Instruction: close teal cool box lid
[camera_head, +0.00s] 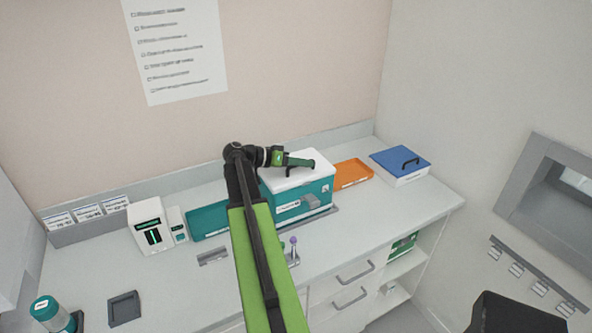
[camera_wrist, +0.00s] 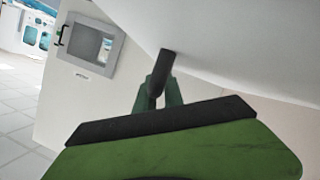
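The teal cool box (camera_head: 288,212) stands on the counter in the middle of the head view, with a grey latch on its front. Its white lid (camera_head: 322,171) lies over the top and looks flat; I cannot tell if a small gap remains at the rim. My gripper (camera_head: 312,164) is over the lid, pointing right, with a dark shadow or curved shape beneath it. Contact with the lid is unclear. In the wrist view my gripper's fingers (camera_wrist: 162,72) look closed together with nothing visible between them. A pale surface fills that view's upper right.
Right of the box are an orange tray (camera_head: 352,173) and a white box with a blue lid (camera_head: 400,161). Left are a teal tray (camera_head: 207,221) and a white device (camera_head: 151,224). The right counter front is clear.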

